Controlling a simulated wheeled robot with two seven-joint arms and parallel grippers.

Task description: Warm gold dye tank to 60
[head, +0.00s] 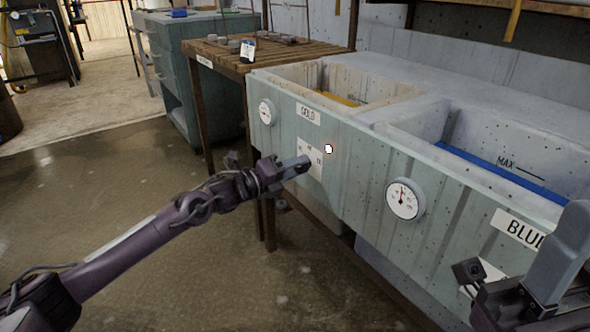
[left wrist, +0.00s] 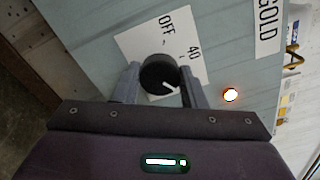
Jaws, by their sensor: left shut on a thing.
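The gold dye tank (head: 285,84) is the left basin, with yellow dye (head: 340,99) inside and a GOLD label (head: 308,115) on its front. Its round gauge (head: 266,112) is too small to read. My left gripper (head: 303,163) is at the white dial plate (head: 309,146) below the label. In the left wrist view its fingers (left wrist: 158,88) are shut around a black knob (left wrist: 157,72). The knob's white pointer slants to the lower right, away from OFF and 40; other marks are hidden. A lamp (left wrist: 230,95) beside the plate glows orange-white. My right gripper (head: 545,275) is at the lower right, its jaw gap unclear.
The blue tank (head: 440,112), with its gauge (head: 405,200) and BLUE label (head: 519,228), adjoins on the right. A slatted wooden table (head: 290,55) with small items stands behind the gold tank's left end. Open floor (head: 130,200) lies to the left.

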